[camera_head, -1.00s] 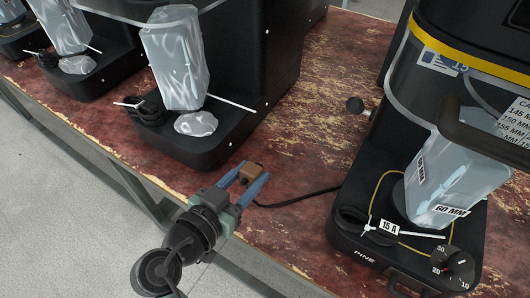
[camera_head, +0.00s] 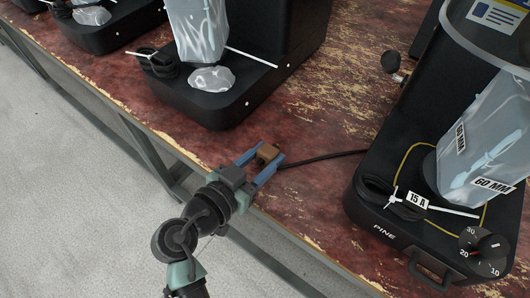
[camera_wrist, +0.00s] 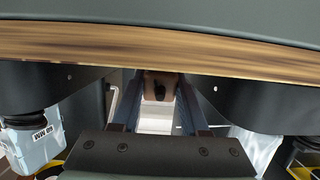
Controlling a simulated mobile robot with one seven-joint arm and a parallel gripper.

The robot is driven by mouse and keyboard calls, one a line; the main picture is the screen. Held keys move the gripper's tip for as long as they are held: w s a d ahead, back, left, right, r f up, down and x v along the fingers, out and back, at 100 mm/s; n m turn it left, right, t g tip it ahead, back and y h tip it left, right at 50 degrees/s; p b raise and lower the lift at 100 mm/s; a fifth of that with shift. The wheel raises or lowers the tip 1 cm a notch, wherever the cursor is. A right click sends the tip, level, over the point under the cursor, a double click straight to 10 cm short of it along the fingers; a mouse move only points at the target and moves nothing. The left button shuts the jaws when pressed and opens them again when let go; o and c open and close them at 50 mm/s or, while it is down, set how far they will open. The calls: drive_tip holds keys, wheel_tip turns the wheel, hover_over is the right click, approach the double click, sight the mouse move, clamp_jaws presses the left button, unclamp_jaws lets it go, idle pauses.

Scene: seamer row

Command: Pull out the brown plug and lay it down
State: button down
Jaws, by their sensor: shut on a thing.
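The brown plug (camera_head: 267,153) is between the blue fingers of my gripper (camera_head: 266,156), which is shut on it. It shows near the front edge of the bench in the head view. A black cord (camera_head: 325,158) runs from beside the plug to the right, towards the PINE machine. In the wrist view the brown plug (camera_wrist: 160,86) sits between the two fingers (camera_wrist: 160,100), with a dark spot on its face. No socket around the plug can be made out. Whether the plug touches the bench is unclear.
The black PINE machine (camera_head: 400,237), with a clear bag and a 15 A tag, stands to the right. Another black machine (camera_head: 215,110) with a clear bag stands behind left. Bare worn red bench top (camera_head: 335,100) lies between them. The bench's front edge is close to my gripper.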

drive_tip(key=shift+c, duration=1.7)
unclamp_jaws()
drive_tip(key=p+v, duration=0.1)
drive_tip(key=v, duration=1.2)
drive_tip(key=shift+d, duration=0.1)
